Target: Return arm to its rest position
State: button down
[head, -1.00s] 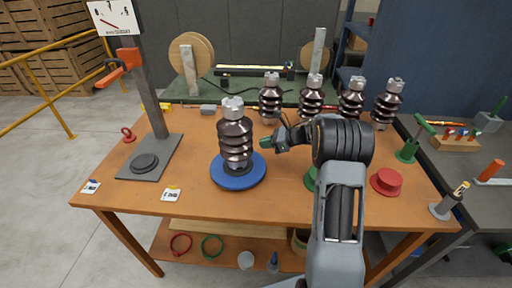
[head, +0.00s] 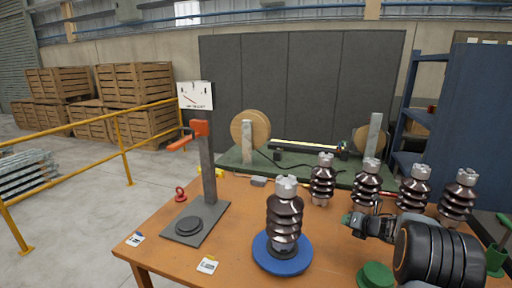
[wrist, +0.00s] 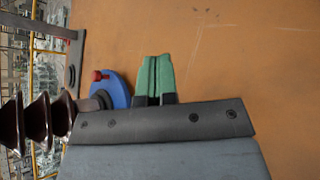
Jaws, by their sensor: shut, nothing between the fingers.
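My gripper (head: 349,219) is over the orange-brown table (head: 163,236) in the head view, to the right of the front insulator. In the wrist view its green fingertips (wrist: 154,75) are together with nothing between them. The front insulator (head: 285,212), dark brown and ribbed with a grey cap, stands upright on a round blue base (head: 283,254). In the wrist view the blue base (wrist: 112,88) and part of the ribbed insulator (wrist: 36,122) show left of the fingers. My arm covers the right part of the table in the head view.
Several similar insulators (head: 366,186) stand in a row behind my gripper. A grey stand with a gauge (head: 196,96) and an orange handle rises at the table's left. A green round piece (head: 376,275) is close below my arm. A yellow railing (head: 122,148) is at the far left.

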jog(key=s+d+r+m+h, duration=0.3)
jog(key=m+h, duration=0.4)
jog(key=m, duration=0.6)
jog(key=s+a+m+g+h, duration=0.1)
jog(key=s+m+g, duration=0.1)
jog(key=s+m, duration=0.2)
jog(key=s+a+m+g+h, duration=0.1)
jog(key=s+m+g, duration=0.1)
jog(key=s+m, duration=0.2)
jog(key=s+a+m+g, duration=0.1)
jog(key=s+m+g, duration=0.1)
jog(key=s+m, duration=0.3)
jog(key=shift+a+f+m+h+p, duration=0.3)
jog(key=shift+f+m+h+p, duration=0.1)
jog(key=shift+m, duration=0.7)
jog(key=s+a+r+m+g+y, duration=0.1)
jog(key=s+a+r+m+y, duration=0.1)
jog(key=s+a, duration=0.6)
jog(key=s+a+r+m+g+y, duration=0.1)
jog(key=s+a+r+m+y, duration=0.1)
jog(key=s+a, duration=0.6)
jog(key=shift+a+r+m+y+p, duration=0.4)
jog(key=shift+a+m, duration=0.1)
jog(key=shift+a, duration=0.4)
